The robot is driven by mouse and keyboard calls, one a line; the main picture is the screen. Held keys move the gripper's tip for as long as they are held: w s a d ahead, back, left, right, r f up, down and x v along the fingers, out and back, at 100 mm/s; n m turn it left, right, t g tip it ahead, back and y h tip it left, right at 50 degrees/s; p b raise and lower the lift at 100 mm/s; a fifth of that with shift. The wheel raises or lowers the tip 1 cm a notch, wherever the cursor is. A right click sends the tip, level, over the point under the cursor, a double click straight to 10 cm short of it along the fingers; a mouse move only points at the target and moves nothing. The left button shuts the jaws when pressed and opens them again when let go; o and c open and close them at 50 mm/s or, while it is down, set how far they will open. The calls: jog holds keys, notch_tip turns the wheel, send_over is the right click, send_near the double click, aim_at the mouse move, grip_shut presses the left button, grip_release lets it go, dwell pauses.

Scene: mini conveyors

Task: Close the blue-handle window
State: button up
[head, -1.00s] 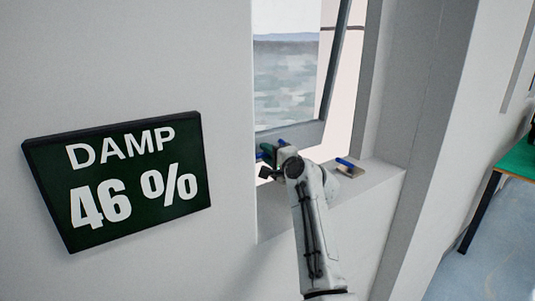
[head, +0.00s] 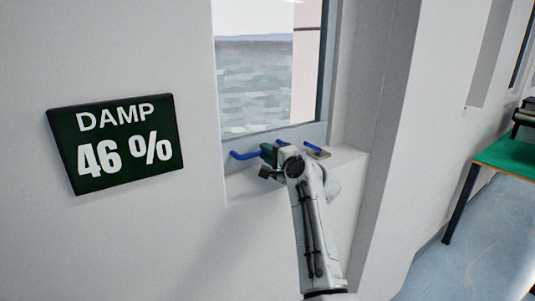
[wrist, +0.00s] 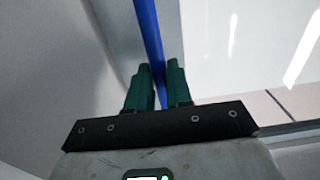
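The window (head: 265,90) has a grey frame and a glass pane. Its sash stands close to the right jamb in the head view; I cannot tell whether it is fully closed. The blue handle (head: 245,155) runs along the bottom of the sash and sticks out left of my gripper (head: 270,157). In the wrist view, the blue handle (wrist: 147,30) passes between the green fingers of my gripper (wrist: 160,66), which sit close on both sides of it. My arm hides part of the handle in the head view.
A short blue piece (head: 312,147) lies by a tan block on the white sill (head: 345,156). A dark DAMP 46 % sign (head: 120,143) hangs on the wall at left. A green-topped table (head: 508,155) stands at far right, beyond the wall.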

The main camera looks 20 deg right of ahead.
jog(key=shift+o, duration=0.6)
jog(key=shift+s+d, duration=0.1)
jog(key=shift+o, duration=1)
jog(key=b+v, duration=0.2)
jog(key=v, duration=0.8)
jog(key=shift+s, duration=0.35)
jog(key=shift+d, duration=0.1)
